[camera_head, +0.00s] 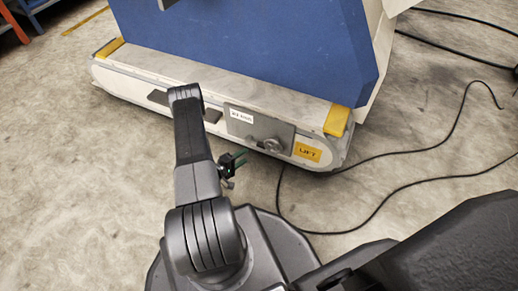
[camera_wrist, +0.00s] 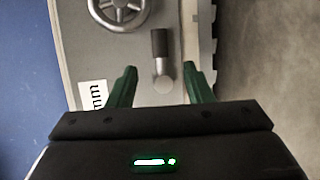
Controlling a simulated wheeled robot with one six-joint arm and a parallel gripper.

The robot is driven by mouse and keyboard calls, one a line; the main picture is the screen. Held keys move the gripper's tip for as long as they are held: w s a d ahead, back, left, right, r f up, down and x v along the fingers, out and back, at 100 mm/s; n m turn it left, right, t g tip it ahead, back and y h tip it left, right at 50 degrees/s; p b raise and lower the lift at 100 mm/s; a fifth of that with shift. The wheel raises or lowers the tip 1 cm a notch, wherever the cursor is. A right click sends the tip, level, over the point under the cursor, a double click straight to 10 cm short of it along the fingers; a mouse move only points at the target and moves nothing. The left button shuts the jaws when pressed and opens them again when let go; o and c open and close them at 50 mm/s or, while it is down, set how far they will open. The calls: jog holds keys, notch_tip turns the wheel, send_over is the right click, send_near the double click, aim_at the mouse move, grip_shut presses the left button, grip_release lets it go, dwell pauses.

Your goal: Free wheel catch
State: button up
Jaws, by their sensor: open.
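A grey plate (camera_head: 258,128) on the side of the long white base carries a small metal lever (camera_head: 270,144). In the wrist view the lever shows a dark grip (camera_wrist: 159,42) and a round silver end (camera_wrist: 164,84). A spoked metal handwheel (camera_wrist: 120,9) is beside it, cut by the top edge. My gripper (camera_wrist: 160,72) is open, with one green finger on each side of the lever. I cannot tell whether the fingers touch it. In the head view my gripper (camera_head: 240,157) is small, in front of the plate and left of the lever.
The white base (camera_head: 200,78) has yellow end blocks (camera_head: 337,120) and a yellow LIFT label (camera_head: 308,152). A blue housing (camera_head: 240,40) stands on it. Black cables (camera_head: 410,187) lie on the concrete floor at the right. Floor at the left (camera_head: 70,190) is clear.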

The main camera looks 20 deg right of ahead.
aim_at(260, 147)
jog(key=b+x, duration=0.3)
jog(key=x, duration=0.7)
grip_shut()
